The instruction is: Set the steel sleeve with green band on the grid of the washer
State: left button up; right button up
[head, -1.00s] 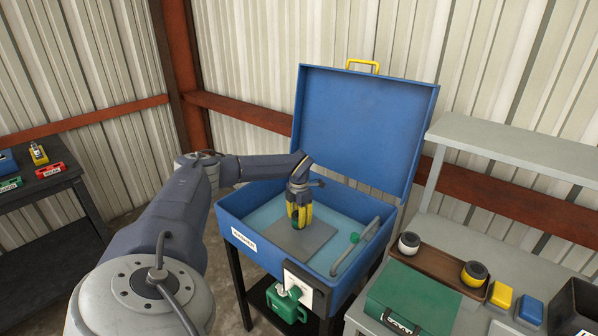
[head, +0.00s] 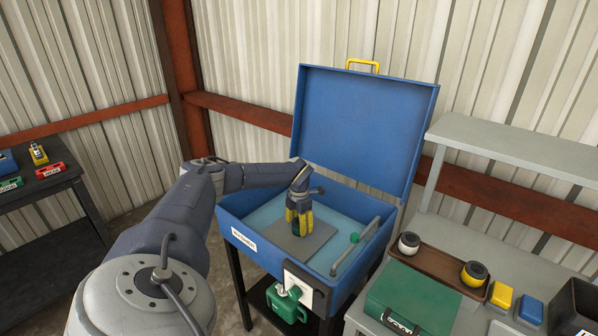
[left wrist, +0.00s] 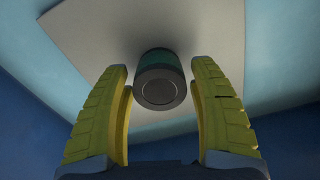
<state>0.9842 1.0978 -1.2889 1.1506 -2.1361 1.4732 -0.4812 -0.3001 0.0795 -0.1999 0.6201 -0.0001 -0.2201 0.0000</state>
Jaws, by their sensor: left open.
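The blue washer (head: 263,258) stands with its lid up. A flat grey plate, the grid (head: 318,244), lies in its light-blue basin. My left gripper (head: 299,232) points down over the plate with its yellow fingers open. The steel sleeve with green band (left wrist: 159,84) shows in the left wrist view between the fingertips, with a gap to each finger. It appears to stand upright on the grid, and its dark body shows between the fingers in the head view. My right gripper is out of view.
A bent tube with a green knob (head: 355,238) rises at the basin's right side. The open lid (head: 360,130) stands behind. A bench at right holds a brown tray (head: 437,265) with two rolls and a green case (head: 412,300).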

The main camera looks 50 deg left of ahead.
pick_arm(q)
notch_tip(320, 180, up, 12)
jog(key=shift+r, duration=0.15)
dwell(0.6)
